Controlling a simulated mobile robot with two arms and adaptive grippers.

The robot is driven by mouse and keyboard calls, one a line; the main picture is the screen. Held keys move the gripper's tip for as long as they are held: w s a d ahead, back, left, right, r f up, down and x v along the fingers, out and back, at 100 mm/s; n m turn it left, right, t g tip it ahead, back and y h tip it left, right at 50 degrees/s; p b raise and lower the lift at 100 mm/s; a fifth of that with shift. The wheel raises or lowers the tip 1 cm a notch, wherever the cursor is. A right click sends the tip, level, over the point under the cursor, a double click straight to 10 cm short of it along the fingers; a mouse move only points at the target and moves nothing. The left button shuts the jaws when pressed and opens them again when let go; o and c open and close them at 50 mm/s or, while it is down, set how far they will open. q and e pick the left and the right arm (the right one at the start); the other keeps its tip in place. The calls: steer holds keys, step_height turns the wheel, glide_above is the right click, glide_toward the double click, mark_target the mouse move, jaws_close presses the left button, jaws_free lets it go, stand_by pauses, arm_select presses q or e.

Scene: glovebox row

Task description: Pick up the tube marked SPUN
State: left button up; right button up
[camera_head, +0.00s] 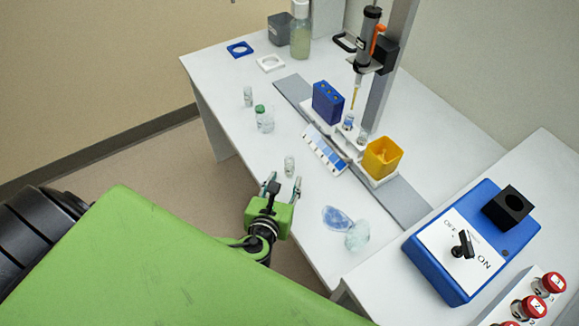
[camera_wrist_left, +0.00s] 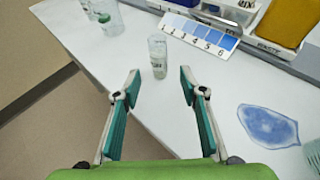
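A small clear tube (camera_head: 289,166) stands upright on the white table, just beyond my left gripper (camera_head: 283,187). In the left wrist view the tube (camera_wrist_left: 158,55) stands between and slightly beyond the open fingertips of my left gripper (camera_wrist_left: 160,78), touching neither. Its label is too small to read, so I cannot tell whether it says SPUN. Another small clear tube (camera_head: 248,96) stands farther back, near green-topped clear containers (camera_head: 265,121). Small vials (camera_head: 348,121) also stand under the pipette. My right gripper is not in view.
A numbered blue colour card (camera_head: 325,150) lies beyond the tube. Behind it are a blue rack (camera_head: 327,103), a yellow bin (camera_head: 382,157) and a pipette stand (camera_head: 373,60). A blue film patch (camera_head: 336,219) lies right of the gripper. A blue switch box (camera_head: 470,243) is at right.

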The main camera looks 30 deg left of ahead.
mark_target(288, 171)
arm_select(q)
steer(key=x, duration=0.6)
steer(key=shift+w+a+r+p, duration=0.1)
steer(key=shift+w+a+p, duration=0.05)
steer(key=shift+w+p, duration=0.15)
jaws_close()
